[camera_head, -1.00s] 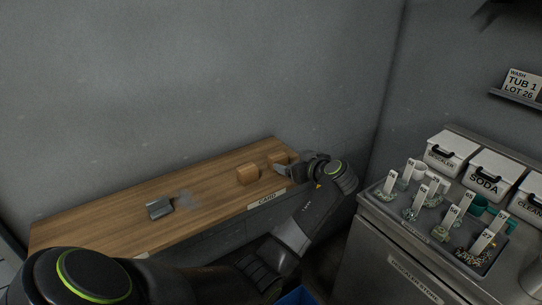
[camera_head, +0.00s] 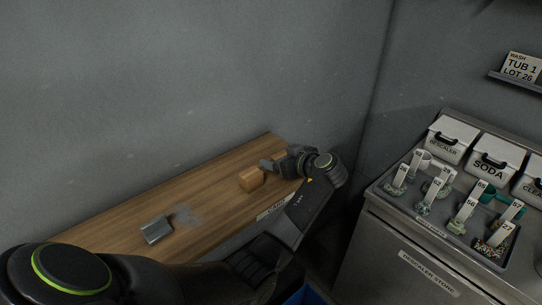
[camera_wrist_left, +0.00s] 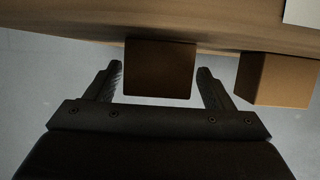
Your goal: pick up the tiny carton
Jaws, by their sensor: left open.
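A small brown carton (camera_head: 250,179) stands on the wooden bench top (camera_head: 187,192), just left of my left gripper (camera_head: 270,164). In the left wrist view, one dark brown carton (camera_wrist_left: 158,70) lies between the two open fingers, with gaps on both sides. A second, lighter carton (camera_wrist_left: 278,79) stands to the right, outside the fingers. In the head view the gripper mostly hides the farther carton. I cannot tell which one is the tiny carton. My right gripper is not in view.
A grey metal piece (camera_head: 156,229) lies farther left on the bench. A grey wall rises behind the bench. A blue container (camera_head: 303,297) shows at the bottom.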

